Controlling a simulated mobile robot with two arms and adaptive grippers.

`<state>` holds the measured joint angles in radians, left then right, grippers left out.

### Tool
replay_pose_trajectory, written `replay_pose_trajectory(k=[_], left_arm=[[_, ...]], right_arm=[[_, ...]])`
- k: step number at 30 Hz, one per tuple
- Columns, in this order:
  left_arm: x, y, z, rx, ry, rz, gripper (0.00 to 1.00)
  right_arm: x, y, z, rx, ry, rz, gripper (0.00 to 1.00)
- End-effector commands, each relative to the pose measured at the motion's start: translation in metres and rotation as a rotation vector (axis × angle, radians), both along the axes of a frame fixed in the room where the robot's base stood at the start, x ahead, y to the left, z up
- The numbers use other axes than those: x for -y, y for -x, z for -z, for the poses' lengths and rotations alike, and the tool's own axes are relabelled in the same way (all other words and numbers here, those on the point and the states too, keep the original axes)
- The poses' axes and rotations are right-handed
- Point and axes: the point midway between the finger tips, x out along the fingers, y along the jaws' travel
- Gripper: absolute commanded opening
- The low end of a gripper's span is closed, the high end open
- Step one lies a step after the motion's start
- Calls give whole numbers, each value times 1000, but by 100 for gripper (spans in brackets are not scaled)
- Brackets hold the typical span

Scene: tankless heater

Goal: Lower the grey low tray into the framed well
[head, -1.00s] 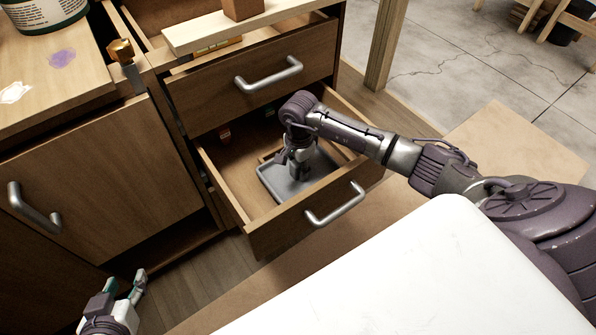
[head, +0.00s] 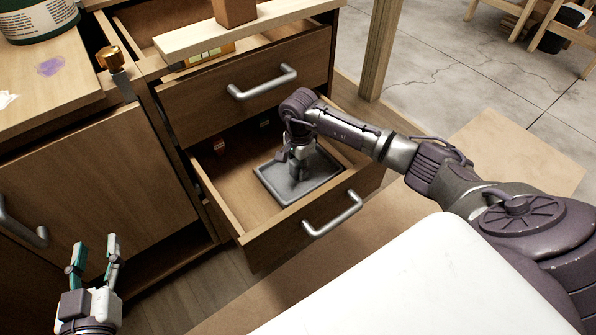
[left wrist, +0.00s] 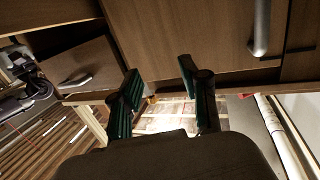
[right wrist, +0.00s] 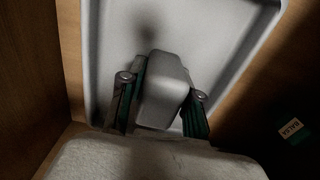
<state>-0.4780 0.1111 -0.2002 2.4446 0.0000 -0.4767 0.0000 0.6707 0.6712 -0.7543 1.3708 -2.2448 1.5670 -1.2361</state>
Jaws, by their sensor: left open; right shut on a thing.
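The grey low tray (head: 268,184) is inside the open lower drawer, roughly level. It fills much of the right wrist view (right wrist: 115,30), with a raised grey grip block (right wrist: 165,85) at its middle. My right gripper (head: 297,172) reaches down from above and is shut on that block, one finger on each side in the right wrist view (right wrist: 162,92). The framed well is mostly hidden under the tray and arm; I cannot tell whether the tray rests in it or hovers. My left gripper (head: 97,244) is open and empty, in front of the lower cabinet door.
A small BALSA label (right wrist: 291,128) shows beside the tray. Bare drawer floor lies left of the tray.

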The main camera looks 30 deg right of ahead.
Motion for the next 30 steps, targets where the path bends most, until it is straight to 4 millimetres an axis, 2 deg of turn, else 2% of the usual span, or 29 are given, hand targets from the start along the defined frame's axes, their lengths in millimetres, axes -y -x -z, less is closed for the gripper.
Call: replay_pose_trajectory(k=[18, 30], left_arm=[[9, 1, -58, 343, 90, 21, 45], [10, 5, -74, 432, 114, 26, 45]], right_arm=[[17, -14, 1, 0, 2, 2, 0], [21, -17, 0, 0, 1, 1, 0]])
